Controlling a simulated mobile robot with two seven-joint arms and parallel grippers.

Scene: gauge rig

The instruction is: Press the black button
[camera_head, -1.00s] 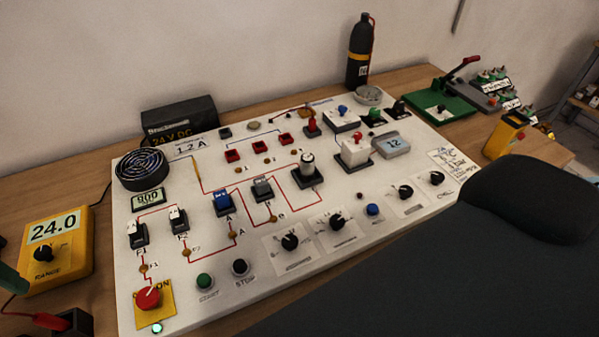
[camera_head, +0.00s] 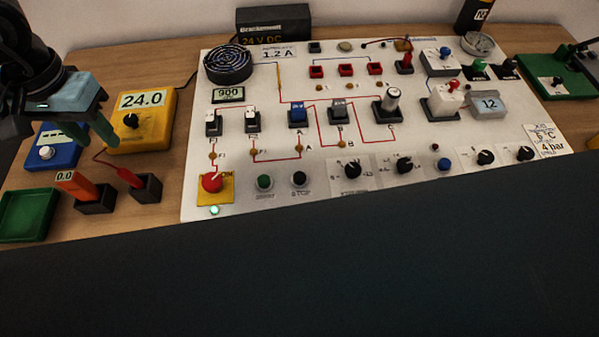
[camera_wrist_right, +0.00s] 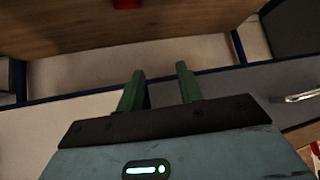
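The black button (camera_head: 299,179) sits on the front part of the white panel (camera_head: 330,127), right of a green button (camera_head: 264,182), with a small label below it. Nothing touches it. My left gripper (camera_head: 92,137) hangs at the far left in the head view, over the blue and yellow meters and well away from the button. Its green fingers are apart with nothing visible between them. My right gripper (camera_wrist_right: 160,76) shows in the right wrist view with its green fingers apart and empty. The right gripper is not visible in the head view.
A red mushroom button (camera_head: 211,182) on a yellow plate is left of the green button. Rotary knobs (camera_head: 353,169) stand to the right. Left of the panel are a yellow meter (camera_head: 158,128), probe holders (camera_head: 95,203) and a green tray (camera_head: 28,214). A dark shape covers the foreground.

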